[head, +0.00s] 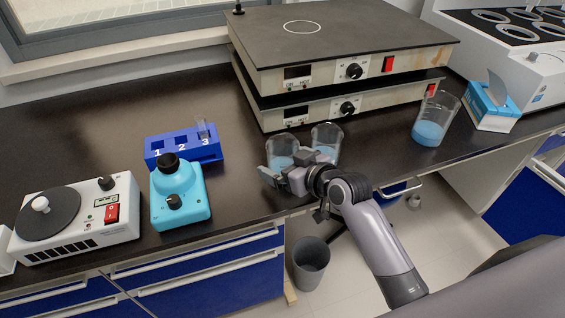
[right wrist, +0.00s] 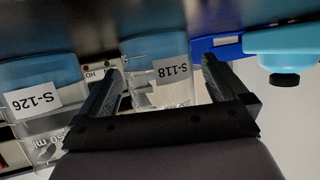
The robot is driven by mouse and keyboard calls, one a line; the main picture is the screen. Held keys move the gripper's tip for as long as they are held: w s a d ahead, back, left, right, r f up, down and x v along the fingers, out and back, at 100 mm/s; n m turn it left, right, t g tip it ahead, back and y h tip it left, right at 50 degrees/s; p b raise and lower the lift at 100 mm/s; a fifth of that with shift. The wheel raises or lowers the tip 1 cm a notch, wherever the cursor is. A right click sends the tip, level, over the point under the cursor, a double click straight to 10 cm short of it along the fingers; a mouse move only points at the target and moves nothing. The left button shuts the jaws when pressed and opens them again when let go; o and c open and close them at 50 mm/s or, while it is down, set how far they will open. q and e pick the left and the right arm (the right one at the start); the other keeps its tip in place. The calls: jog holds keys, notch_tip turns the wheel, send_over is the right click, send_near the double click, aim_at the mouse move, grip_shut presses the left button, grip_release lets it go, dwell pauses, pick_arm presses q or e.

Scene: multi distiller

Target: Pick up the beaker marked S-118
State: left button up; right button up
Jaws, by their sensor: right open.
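The beaker marked S-118 (head: 281,148) is clear glass with blue liquid. It stands upright on the dark bench, the left one of a close pair. Its label reads upside down in the right wrist view (right wrist: 172,70). My right gripper (head: 284,176) is open at the front of this beaker and hides its lower part. In the right wrist view the two fingers (right wrist: 161,78) appear on either side of it; I cannot tell whether they touch it. The neighbouring beaker (head: 327,138), marked S-126 in the wrist view (right wrist: 38,98), stands just to its right. My left gripper is not in view.
Stacked hotplates (head: 345,68) stand close behind the beakers. A blue numbered tube rack (head: 158,146), a turquoise device (head: 180,200) and a white device with a round plate (head: 105,228) are left. Another beaker (head: 432,122) and a tissue box (head: 490,108) are right.

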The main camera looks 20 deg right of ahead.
jog(key=shift+x, duration=0.8)
jog(key=c, duration=1.2)
jog(key=shift+o, duration=0.2)
jog(key=shift+r, duration=0.2)
